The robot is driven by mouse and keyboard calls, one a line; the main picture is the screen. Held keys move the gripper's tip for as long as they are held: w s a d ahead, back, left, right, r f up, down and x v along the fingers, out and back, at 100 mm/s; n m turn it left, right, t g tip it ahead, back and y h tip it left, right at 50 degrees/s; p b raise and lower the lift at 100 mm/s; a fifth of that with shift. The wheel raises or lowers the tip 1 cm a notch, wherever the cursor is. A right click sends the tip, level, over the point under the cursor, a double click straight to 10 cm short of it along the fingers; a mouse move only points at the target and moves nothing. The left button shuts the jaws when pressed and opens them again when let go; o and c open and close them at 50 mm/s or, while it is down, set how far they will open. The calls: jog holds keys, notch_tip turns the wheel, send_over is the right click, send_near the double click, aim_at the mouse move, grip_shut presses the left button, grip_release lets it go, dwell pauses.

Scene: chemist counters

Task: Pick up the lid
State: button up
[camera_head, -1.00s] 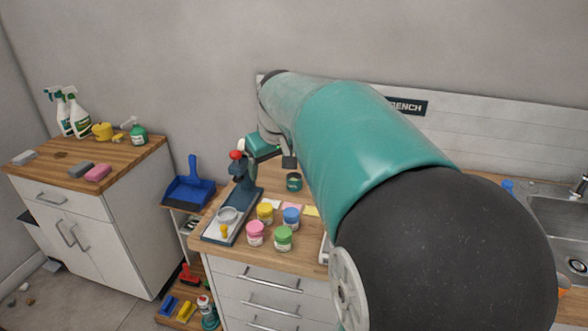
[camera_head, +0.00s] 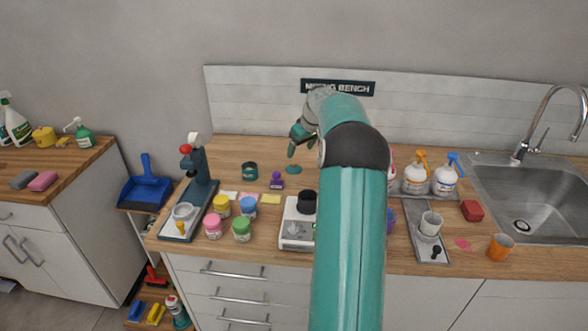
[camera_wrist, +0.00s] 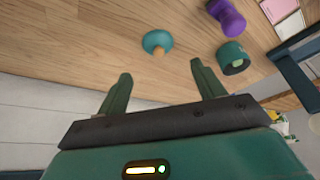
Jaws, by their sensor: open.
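A small round teal lid (camera_head: 293,169) lies on the wooden counter (camera_head: 235,148). The wrist view shows the lid (camera_wrist: 157,41) with a light tan knob, ahead of my fingertips and roughly centred between them. My gripper (camera_head: 293,151) points down above the counter by the lid; in the wrist view my gripper (camera_wrist: 160,71) has its two green fingers spread with nothing between them. The lid is apart from both fingers. A dark teal jar (camera_head: 249,171) stands to the left of the lid, and it also shows in the wrist view (camera_wrist: 232,58).
A purple object (camera_head: 277,181) stands close to the lid. A press (camera_head: 200,181), several coloured jars (camera_head: 242,229) and a scale (camera_head: 297,237) are nearby. Spray bottles (camera_head: 417,174) and a sink (camera_head: 540,190) lie right. The wall panel (camera_head: 240,100) rises behind.

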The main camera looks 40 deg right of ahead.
aim_at(295, 164)
jog(key=x, duration=0.9)
jog(key=shift+d, duration=0.2)
jog(key=c, duration=1.2)
jog(key=shift+f, duration=0.1)
